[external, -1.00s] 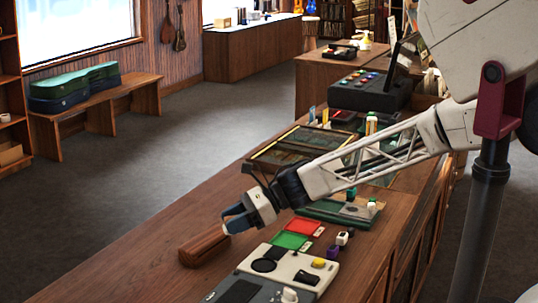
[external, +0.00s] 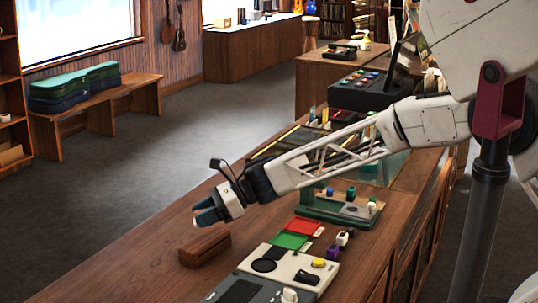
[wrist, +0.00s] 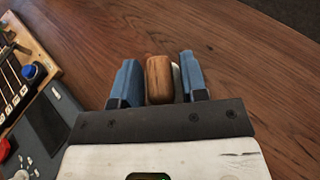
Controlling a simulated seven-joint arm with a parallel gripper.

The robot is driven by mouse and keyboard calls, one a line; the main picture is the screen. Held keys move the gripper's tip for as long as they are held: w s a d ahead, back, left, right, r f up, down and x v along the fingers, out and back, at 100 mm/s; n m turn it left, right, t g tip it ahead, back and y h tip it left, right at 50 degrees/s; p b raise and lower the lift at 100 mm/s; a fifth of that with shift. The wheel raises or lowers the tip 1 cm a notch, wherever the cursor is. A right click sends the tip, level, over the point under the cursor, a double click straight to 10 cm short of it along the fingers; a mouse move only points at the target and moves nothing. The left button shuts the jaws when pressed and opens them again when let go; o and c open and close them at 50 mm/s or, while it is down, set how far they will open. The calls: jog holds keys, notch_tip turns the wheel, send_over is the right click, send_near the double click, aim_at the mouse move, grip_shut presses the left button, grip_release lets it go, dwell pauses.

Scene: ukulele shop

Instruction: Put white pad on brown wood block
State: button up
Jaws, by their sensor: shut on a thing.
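The brown wood block (external: 204,246) lies on the counter in the external view. My gripper (external: 205,216) is just above it, apart from it as far as I can tell. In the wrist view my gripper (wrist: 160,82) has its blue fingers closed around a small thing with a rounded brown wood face. A strip of white, the white pad (wrist: 177,83), shows along its right side against the right finger. The pad is mostly hidden behind the wood face.
A cream device (external: 284,269) with a yellow knob stands right of the block, with a grey device (external: 240,290) beside it. Green (external: 289,240) and red (external: 303,227) trays lie behind. The counter (external: 130,270) is clear to the left.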

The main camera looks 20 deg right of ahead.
jog(key=shift+f, duration=1.75)
jog(key=o, duration=0.9)
jog(key=shift+f, duration=0.1)
jog(key=v, duration=1.2)
jog(key=shift+r, duration=0.2)
